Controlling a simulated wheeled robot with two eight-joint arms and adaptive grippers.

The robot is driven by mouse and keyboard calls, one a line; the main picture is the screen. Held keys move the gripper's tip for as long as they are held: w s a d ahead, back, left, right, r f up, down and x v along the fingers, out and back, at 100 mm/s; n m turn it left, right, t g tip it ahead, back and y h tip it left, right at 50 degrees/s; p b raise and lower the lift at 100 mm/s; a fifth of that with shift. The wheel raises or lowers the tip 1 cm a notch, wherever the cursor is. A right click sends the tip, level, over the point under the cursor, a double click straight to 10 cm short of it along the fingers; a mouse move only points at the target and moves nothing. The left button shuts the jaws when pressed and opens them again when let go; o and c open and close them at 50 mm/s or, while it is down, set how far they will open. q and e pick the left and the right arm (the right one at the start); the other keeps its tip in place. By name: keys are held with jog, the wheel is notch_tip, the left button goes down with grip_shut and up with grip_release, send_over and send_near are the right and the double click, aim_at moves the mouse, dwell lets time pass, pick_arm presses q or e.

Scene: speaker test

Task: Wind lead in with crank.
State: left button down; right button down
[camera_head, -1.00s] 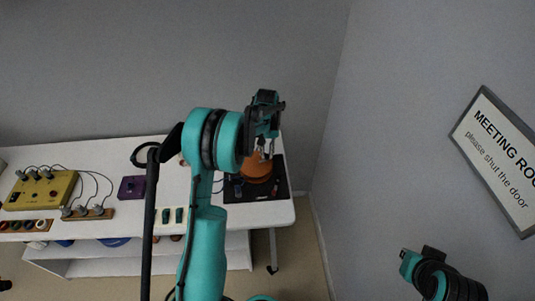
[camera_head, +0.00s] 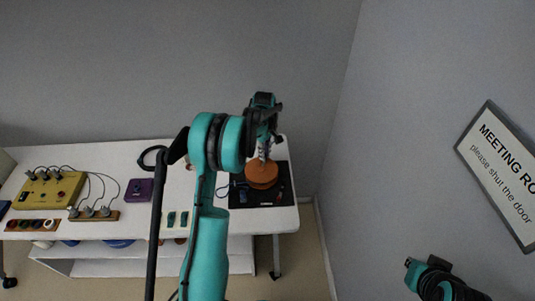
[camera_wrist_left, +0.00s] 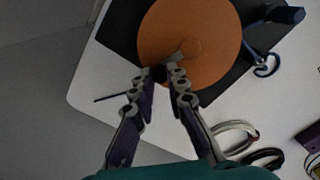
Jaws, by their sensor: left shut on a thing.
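An orange reel (camera_head: 262,174) stands on a black board (camera_head: 285,190) at the right end of the white table. In the left wrist view the reel (camera_wrist_left: 215,35) shows as a broad disc with a small crank arm (camera_wrist_left: 188,47) on its face. My left gripper (camera_head: 263,152) is over the reel. Its fingertips (camera_wrist_left: 168,76) are shut on the crank handle at the disc's near edge; the handle is mostly hidden between them. A blue looped lead (camera_wrist_left: 266,66) lies beside the disc. My right gripper (camera_head: 409,263) is off the table at lower right, and its jaws are unclear.
A black cable loop (camera_head: 150,155) lies near the back. A wall with a sign (camera_head: 505,170) is on the right.

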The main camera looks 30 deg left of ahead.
aim_at(250, 170)
pick_arm(q)
jog(key=n, duration=0.2)
jog(key=a+n, duration=0.1)
jog(key=s+a+n, duration=0.1)
jog(key=n, duration=0.1)
jog(key=shift+n, duration=0.3)
jog(key=n, duration=0.1)
jog(key=s+a+n, duration=0.1)
jog(key=n, duration=0.3)
jog(key=shift+s+a, duration=0.15)
jog(key=shift+s, duration=0.25)
jog(key=n, duration=0.2)
jog(key=s+n, duration=0.1)
jog(key=n, duration=0.1)
jog(key=shift+s+a, duration=0.15)
jog(key=shift+s, duration=0.05)
jog(key=s+n, duration=0.1)
jog(key=n, duration=0.1)
jog(key=shift+n, duration=0.4)
jog(key=shift+s+d+n, duration=0.15)
jog(key=shift+s+n, duration=0.15)
jog(key=shift+n, duration=0.55)
jog(key=shift+s+d+n, duration=0.1)
jog(key=shift+s+n, duration=0.25)
jog(key=shift+n, duration=0.45)
jog(key=shift+s+d+n, duration=0.15)
jog(key=shift+s+n, duration=0.15)
jog(key=shift+n, duration=0.55)
jog(key=c, duration=1.5)
grip_release()
